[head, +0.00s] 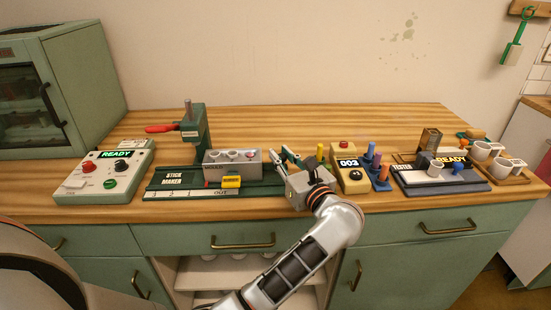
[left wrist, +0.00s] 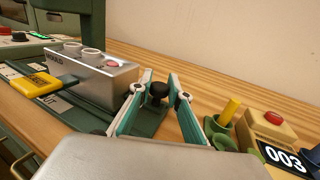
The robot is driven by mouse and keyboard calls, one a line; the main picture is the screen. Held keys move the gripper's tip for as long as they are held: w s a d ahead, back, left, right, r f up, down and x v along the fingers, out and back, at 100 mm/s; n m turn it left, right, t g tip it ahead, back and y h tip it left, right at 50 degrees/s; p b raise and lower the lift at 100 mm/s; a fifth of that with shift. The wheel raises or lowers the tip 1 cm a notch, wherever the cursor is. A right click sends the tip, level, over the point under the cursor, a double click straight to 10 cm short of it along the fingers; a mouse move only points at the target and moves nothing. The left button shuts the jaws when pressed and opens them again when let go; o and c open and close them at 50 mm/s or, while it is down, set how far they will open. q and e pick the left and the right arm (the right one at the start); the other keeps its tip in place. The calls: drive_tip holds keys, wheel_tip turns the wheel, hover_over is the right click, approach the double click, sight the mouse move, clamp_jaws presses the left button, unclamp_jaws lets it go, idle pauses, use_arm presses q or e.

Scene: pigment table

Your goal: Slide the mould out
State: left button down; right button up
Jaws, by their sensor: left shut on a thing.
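The mould (head: 233,170) is a grey metal block with three round wells on top. It sits on the green base of the stick maker (head: 165,183), to the right of the press column. The right well shows pink-red; the other two look pale. The mould (left wrist: 88,75) also shows in the left wrist view, with a black knob (left wrist: 157,92) at its right end. My left gripper (head: 284,155) is at that end, its fingers (left wrist: 155,98) shut around the knob. My right gripper is not in view.
A yellow tag (head: 231,182) sits at the mould's front, above a strip marked 1, 2, 3 and OUT. A control box (head: 104,171) reading READY is at left. A yellow box (head: 350,175) reading 003 and coloured sticks stand right of my gripper. The table behind is clear.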

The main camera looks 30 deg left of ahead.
use_arm(q)
drive_tip(key=shift+a, duration=0.1)
drive_tip(key=c, duration=1.9)
unclamp_jaws()
wheel_tip(320, 180, up, 10)
drive_tip(key=shift+r, duration=0.1)
